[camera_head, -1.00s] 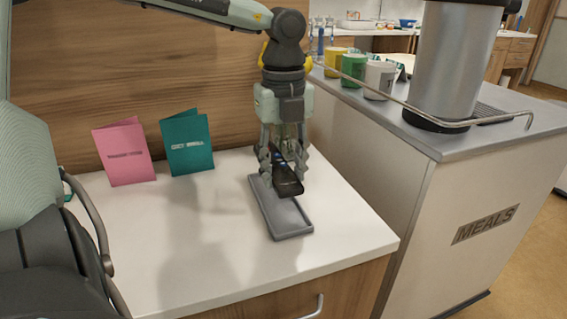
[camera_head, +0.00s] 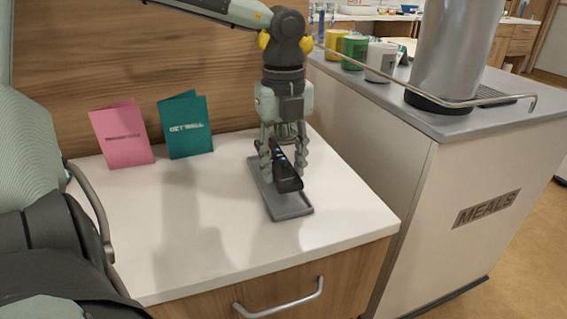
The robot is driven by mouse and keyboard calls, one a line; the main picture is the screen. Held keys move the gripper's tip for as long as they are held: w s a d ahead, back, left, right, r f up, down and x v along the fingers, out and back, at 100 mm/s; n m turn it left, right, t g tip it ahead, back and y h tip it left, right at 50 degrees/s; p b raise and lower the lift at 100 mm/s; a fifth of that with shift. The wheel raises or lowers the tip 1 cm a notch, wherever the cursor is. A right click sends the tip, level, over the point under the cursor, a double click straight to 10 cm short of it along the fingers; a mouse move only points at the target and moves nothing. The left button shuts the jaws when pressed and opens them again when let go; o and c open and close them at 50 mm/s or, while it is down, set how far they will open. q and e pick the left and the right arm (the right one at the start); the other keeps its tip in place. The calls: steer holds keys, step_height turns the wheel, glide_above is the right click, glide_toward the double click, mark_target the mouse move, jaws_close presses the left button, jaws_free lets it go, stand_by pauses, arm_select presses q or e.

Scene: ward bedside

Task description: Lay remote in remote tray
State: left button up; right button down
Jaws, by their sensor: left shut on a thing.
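The remote (camera_head: 288,179) is dark and slim. My left gripper (camera_head: 284,172) points down and is shut on it, with a finger on each side. The remote is tilted, and its near end shows below the fingers. The remote tray (camera_head: 289,212) is a shallow grey tray on the white bedside top, directly under the gripper. The remote is over or in the tray; I cannot tell whether it touches the tray floor. The gripper and remote hide the tray's far part. My right gripper is not in view.
A pink card (camera_head: 123,134) and a teal card (camera_head: 186,126) stand at the back left of the white top (camera_head: 190,245). A meals cart (camera_head: 470,190) with cups (camera_head: 381,61), a metal urn (camera_head: 452,55) and a rail is at right. The top's front left is clear.

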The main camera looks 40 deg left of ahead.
arm_select(q)
steer(key=shift+b, duration=0.9)
stand_by(0.8)
stand_by(0.5)
steer(key=shift+f+b, duration=1.9)
steer(key=shift+b, duration=0.3)
steer(key=o, duration=1.3)
steer(key=shift+r, duration=0.1)
step_height(320, 180, up, 12)
